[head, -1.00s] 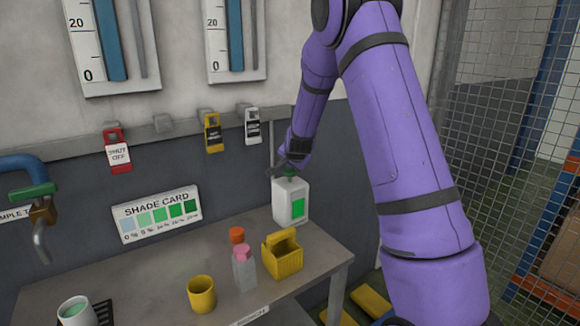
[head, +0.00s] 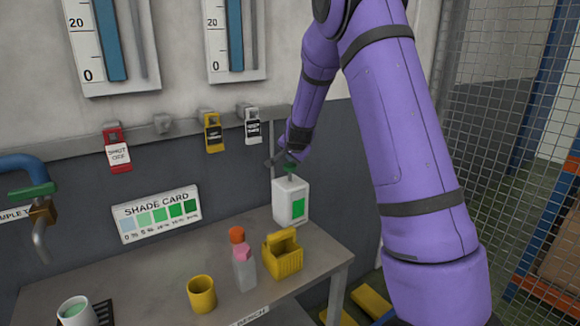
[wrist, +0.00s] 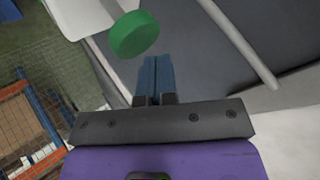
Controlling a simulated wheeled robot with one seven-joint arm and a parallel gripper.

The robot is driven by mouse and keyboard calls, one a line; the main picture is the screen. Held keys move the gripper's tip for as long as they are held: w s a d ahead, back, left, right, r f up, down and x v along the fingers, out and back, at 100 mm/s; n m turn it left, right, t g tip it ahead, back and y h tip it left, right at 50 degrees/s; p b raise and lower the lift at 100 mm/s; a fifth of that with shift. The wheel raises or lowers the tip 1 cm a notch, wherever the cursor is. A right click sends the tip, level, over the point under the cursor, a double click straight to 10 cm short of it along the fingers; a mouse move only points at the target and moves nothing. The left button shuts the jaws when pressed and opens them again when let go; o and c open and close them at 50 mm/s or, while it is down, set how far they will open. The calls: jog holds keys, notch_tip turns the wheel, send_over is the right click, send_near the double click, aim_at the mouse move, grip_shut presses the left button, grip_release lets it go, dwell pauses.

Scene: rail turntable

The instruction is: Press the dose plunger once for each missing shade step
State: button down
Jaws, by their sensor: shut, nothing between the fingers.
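A white dispenser bottle (head: 291,203) with a green label stands at the back right of the bench. Its green plunger knob (head: 289,168) sits on a raised pale stem; the knob also shows in the wrist view (wrist: 134,33). My gripper (head: 272,163) is shut and empty, just above and beside the knob. In the wrist view its blue fingers (wrist: 156,76) are together, with a small gap apparent between them and the knob. The shade card (head: 157,213) on the wall runs from pale blue to dark green. A white cup (head: 76,312) of pale green liquid stands at the front left.
A blue pipe with a tap (head: 40,205) juts out at left. Wire mesh (head: 510,130) stands at right.

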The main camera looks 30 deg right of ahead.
aim_at(294, 165)
jog(key=shift+r, duration=0.25)
jog(key=shift+r, duration=2.45)
jog(key=shift+d, duration=0.1)
dwell(0.9)
jog(key=shift+s+d+n+y, duration=0.15)
jog(key=shift+d+n+y, duration=0.1)
jog(key=shift+n+y, duration=0.2)
jog(key=shift+w+a+r+n+t+y, duration=0.15)
jog(key=shift+r+n+y, duration=0.8)
jog(key=shift+n, duration=0.35)
jog(key=shift+w+a+r+n+t+y, duration=0.15)
jog(key=shift+r+n+y, duration=0.8)
jog(key=shift+n, duration=0.3)
jog(key=shift+f, duration=0.1)
jog(key=shift+f, duration=4.35)
